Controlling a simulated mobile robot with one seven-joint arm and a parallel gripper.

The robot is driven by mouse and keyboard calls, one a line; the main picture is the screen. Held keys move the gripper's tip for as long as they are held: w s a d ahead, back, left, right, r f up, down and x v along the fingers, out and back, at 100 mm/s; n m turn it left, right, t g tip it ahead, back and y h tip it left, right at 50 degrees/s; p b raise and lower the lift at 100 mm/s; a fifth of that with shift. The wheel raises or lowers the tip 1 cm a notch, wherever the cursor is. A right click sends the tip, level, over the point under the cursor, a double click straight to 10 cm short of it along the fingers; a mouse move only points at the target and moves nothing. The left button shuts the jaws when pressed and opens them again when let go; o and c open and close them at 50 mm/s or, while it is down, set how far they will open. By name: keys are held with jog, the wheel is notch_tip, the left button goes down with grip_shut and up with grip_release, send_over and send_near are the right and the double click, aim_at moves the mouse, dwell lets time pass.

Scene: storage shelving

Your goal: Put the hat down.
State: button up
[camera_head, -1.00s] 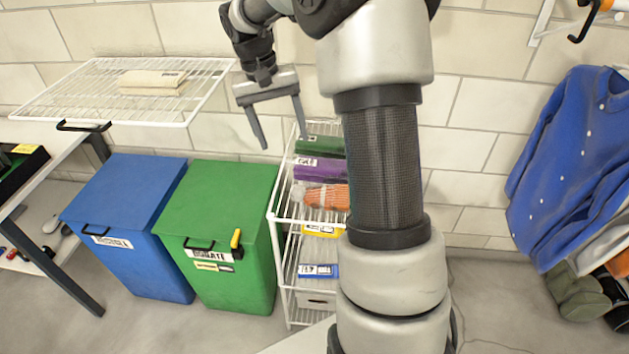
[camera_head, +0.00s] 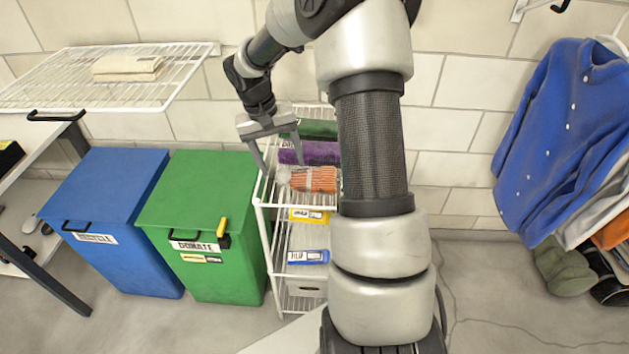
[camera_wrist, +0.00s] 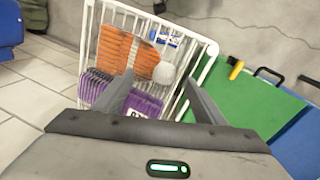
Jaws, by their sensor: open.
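The hat (camera_head: 318,180) is orange and knitted, with a pale pom-pom at its left end. It lies on the top tier of the white wire shelf (camera_head: 262,204). In the wrist view the hat (camera_wrist: 114,48) lies on the wire rack, its pom-pom just beyond my fingertips. My gripper (camera_head: 282,169) is open, with nothing between its fingers, over the shelf's left side near the pom-pom. In the wrist view my gripper (camera_wrist: 159,80) has its fingers spread wide on either side of the view toward the hat. I cannot tell whether a finger touches anything.
Purple (camera_head: 308,153) and green (camera_head: 318,129) folded items lie behind the hat. A green donate bin (camera_head: 200,200) and a blue bin (camera_head: 110,205) stand to the left. A wall rack (camera_head: 190,75) holds a folded beige cloth (camera_head: 128,67). A blue jacket (camera_head: 560,135) hangs at right.

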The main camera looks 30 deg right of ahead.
aim_at(284, 169)
jog(key=f, duration=0.3)
jog(key=shift+s+d, duration=0.1)
jog(key=shift+d, duration=0.2)
jog(key=c, duration=1.1)
jog(key=shift+c, duration=0.9)
